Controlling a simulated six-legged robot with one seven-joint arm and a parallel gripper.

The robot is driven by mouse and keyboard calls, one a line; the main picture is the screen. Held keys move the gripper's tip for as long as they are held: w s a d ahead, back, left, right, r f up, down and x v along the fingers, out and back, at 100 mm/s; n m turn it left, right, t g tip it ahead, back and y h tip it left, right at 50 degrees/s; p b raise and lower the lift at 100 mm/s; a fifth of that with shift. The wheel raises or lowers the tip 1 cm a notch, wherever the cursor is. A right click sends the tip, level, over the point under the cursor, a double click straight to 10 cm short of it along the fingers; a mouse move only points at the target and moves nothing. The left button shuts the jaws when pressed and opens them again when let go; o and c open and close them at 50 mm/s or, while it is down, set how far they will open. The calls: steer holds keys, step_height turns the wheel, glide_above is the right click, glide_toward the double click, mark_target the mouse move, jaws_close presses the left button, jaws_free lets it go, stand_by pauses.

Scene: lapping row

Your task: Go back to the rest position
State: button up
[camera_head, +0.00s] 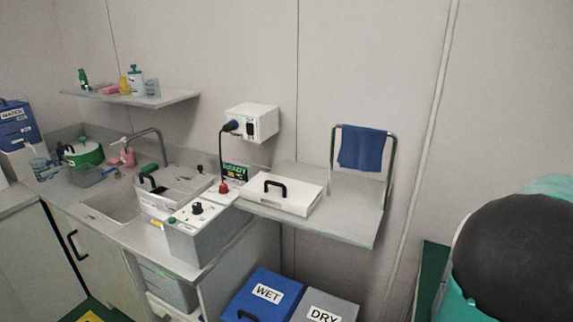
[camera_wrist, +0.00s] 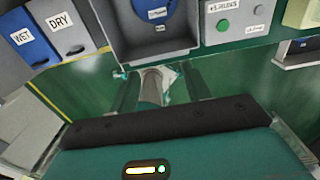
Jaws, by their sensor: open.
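My gripper (camera_wrist: 158,80) shows in the wrist view, with its two dark green fingers apart and its teal body and black bar below them. No held object shows between the fingers. A grey, tapered shape with pale edges (camera_wrist: 152,86) shows in the gap between them; I cannot tell what it is or how far off. Beyond the fingers lies the green floor (camera_wrist: 235,75). The head view does not show the gripper; a black and teal part of my own arm fills its right edge.
A counter with a sink (camera_head: 112,204), a grey control box (camera_head: 203,228) and a wall shelf with a white lidded tray (camera_head: 283,194) stand at left and centre. WET (camera_head: 262,292) and DRY (camera_head: 325,305) bins stand below. A grey unit (camera_wrist: 158,50) is ahead in the wrist view.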

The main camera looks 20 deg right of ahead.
steer(key=w+a+r+n+t, duration=0.25)
steer(key=w+a+n, duration=0.35)
steer(key=a+n, duration=0.55)
steer(key=w+a+r+n+t, duration=0.1)
steer(key=w+a+r+n, duration=0.2)
steer(key=w+a+n, duration=0.65)
steer(key=s+a+n+t, duration=0.1)
steer(key=s+a+n, duration=0.2)
steer(key=a+n, duration=0.8)
steer(key=s+a+n+t, duration=0.1)
steer(key=s+a+n, duration=0.3)
steer(key=a+n, duration=0.8)
steer(key=shift+a+r+n, duration=0.2)
steer(key=shift+r+n, duration=0.2)
steer(key=shift+n, duration=0.1)
steer(key=shift+c, duration=0.2)
steer(key=shift+c, duration=1.1)
